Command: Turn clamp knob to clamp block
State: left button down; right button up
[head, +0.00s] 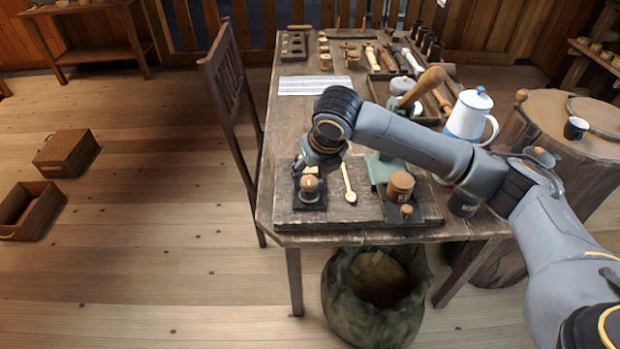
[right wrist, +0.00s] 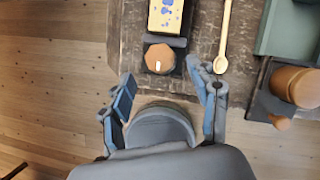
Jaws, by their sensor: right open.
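The clamp knob (right wrist: 159,59) is a faceted wooden knob with a pale mark, on a dark clamp base (head: 312,204). It also shows in the head view (head: 308,185). A yellow block with blue spots (right wrist: 166,16) sits just beyond the knob, in the dark clamp; the far end of it is cut off. My right gripper (right wrist: 160,73) is open and empty, its two fingers apart on the near side of the knob, one to each side. My left gripper is out of view.
A wooden spoon (head: 349,184) lies right of the clamp. A larger wooden knob on a dark base (head: 400,184) and a green tray (right wrist: 290,30) are further right. A white jug (head: 468,115) and tools stand behind my arm. The table's left edge is close.

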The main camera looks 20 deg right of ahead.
aim_at(310, 180)
jog(key=x, duration=0.5)
